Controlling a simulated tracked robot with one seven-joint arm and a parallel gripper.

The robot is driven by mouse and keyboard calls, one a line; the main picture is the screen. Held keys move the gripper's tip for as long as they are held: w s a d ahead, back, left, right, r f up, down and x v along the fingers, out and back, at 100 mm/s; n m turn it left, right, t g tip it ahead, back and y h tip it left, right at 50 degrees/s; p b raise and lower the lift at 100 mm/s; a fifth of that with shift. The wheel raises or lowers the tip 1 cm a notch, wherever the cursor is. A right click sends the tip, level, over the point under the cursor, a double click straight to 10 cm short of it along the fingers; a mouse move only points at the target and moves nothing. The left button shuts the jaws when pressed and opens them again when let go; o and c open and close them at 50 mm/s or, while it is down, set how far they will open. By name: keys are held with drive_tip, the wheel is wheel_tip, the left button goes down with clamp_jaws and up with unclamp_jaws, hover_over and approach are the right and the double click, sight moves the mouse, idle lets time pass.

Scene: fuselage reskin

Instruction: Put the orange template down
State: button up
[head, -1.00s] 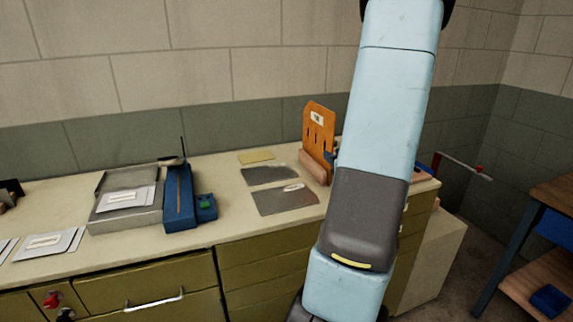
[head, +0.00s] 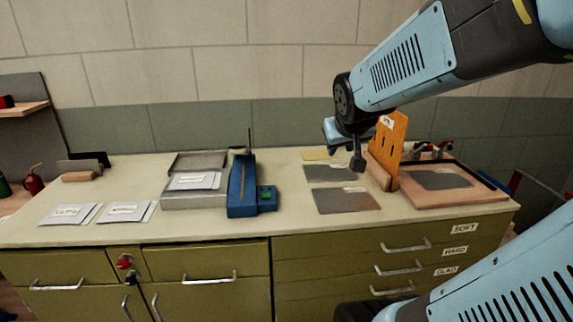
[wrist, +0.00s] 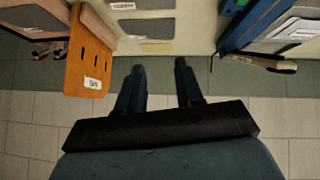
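The orange template (head: 392,137) stands upright, with its lower edge at a pinkish wooden block (head: 378,176) on the bench top. It has dark slots and a small white label. In the wrist view the template (wrist: 89,60) is to the left of my fingers and apart from them. My gripper (head: 357,161) is just left of the template in the head view. In the wrist view my gripper (wrist: 158,66) has its two fingers spread with nothing between them. Part of the template's upper left is close to my wrist in the head view.
Grey sheets (head: 347,200) lie on the bench left of the block, with a wooden-edged board (head: 490,193) to the right. A blue machine (head: 243,186), a metal tray (head: 193,203) and white labelled packets (head: 70,214) are further left. Bare bench (head: 300,222) lies between.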

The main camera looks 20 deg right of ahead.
drive_tip(key=s+a+r+n+g+y, duration=0.1)
drive_tip(key=s+a+g+y, duration=0.1)
drive_tip(key=s+a, duration=0.8)
drive_tip(key=shift+s+a+r+g+y, duration=0.2)
drive_tip(key=shift+s+g+y, duration=0.1)
drive_tip(key=shift+s+y, duration=0.3)
drive_tip(key=shift+d, duration=0.1)
